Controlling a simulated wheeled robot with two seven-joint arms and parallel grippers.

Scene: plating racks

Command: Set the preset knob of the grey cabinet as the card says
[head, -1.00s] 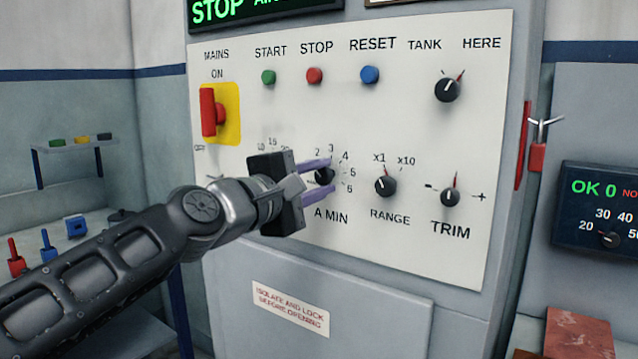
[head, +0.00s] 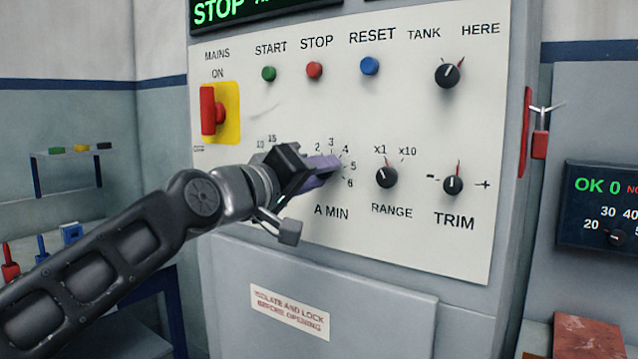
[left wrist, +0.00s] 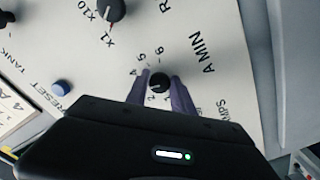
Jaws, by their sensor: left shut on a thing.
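The grey cabinet (head: 360,265) has a white control panel (head: 300,110). My left gripper (head: 328,170) is at the A MIN knob, whose scale shows 2 to 6. The jaws are rolled at a slant to the panel. I cannot tell the knob's exact setting. A white card (left wrist: 18,108) with partly readable large text shows at the left wrist view's edge. My right gripper is not in view.
The RANGE knob (head: 386,175) points near x1, right of the gripper. The TRIM knob (head: 453,184) and TANK/HERE knob (head: 447,75) are further right. The red mains switch (head: 209,111) is upper left. A red padlock (head: 540,144) hangs at the cabinet's right side.

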